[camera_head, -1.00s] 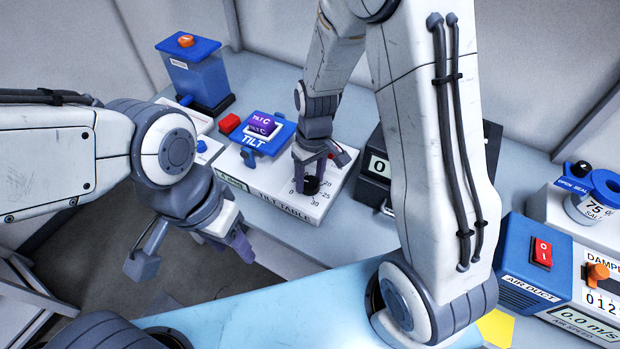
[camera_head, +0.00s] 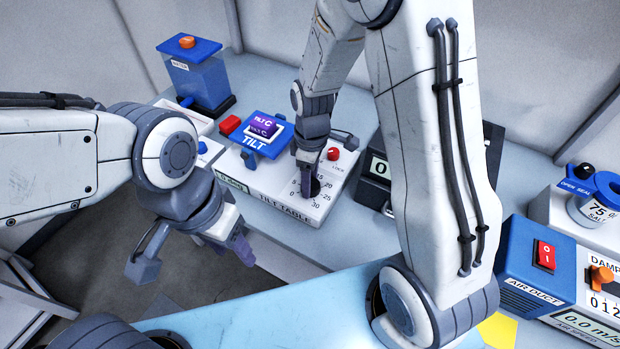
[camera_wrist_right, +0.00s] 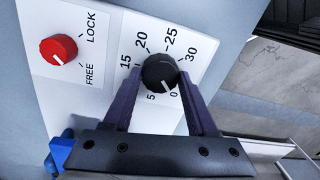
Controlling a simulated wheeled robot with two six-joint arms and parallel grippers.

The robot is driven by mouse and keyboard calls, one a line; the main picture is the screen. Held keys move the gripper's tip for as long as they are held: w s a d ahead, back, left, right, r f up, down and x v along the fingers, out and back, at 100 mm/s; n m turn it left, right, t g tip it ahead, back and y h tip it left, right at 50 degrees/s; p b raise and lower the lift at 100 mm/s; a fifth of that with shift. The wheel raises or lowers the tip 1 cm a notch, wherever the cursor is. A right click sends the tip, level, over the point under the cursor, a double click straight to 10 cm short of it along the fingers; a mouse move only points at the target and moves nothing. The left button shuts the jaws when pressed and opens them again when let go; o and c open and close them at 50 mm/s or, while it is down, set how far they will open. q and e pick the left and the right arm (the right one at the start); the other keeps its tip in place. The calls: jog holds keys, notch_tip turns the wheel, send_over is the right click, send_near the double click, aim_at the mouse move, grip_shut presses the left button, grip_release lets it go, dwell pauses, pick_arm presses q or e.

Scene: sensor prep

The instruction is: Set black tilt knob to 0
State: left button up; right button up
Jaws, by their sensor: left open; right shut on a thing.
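The black tilt knob (camera_wrist_right: 160,73) sits on the white dial face of the tilt table (camera_head: 262,199). In the right wrist view its white pointer line points down and slightly right, close to the 0 mark. My right gripper (camera_wrist_right: 163,88) is shut on the knob, one purple finger on each side of it. In the head view this gripper (camera_head: 310,190) comes down from above and hides most of the knob. My left gripper (camera_head: 196,262) is open and empty, in front of the tilt table and away from it.
A red LOCK/FREE knob (camera_wrist_right: 58,49) is beside the dial; it also shows in the head view (camera_head: 333,153). A blue air duct box (camera_head: 535,262) stands at right.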

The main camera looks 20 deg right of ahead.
dwell(0.4)
jog(key=o, duration=1.4)
jog(key=shift+c, duration=0.2)
notch_tip(320, 180, up, 11)
jog(key=shift+w+d+f, duration=0.2)
jog(key=shift+w, duration=0.1)
jog(key=s+a+r+m, duration=0.1)
jog(key=s+a, duration=0.3)
jog(key=s, duration=0.6)
jog(key=s+a+r+m, duration=0.2)
jog(key=s+a+m, duration=0.1)
jog(key=s, duration=0.7)
jog(key=shift+a+t+y, duration=0.3)
jog(key=shift+a, duration=0.25)
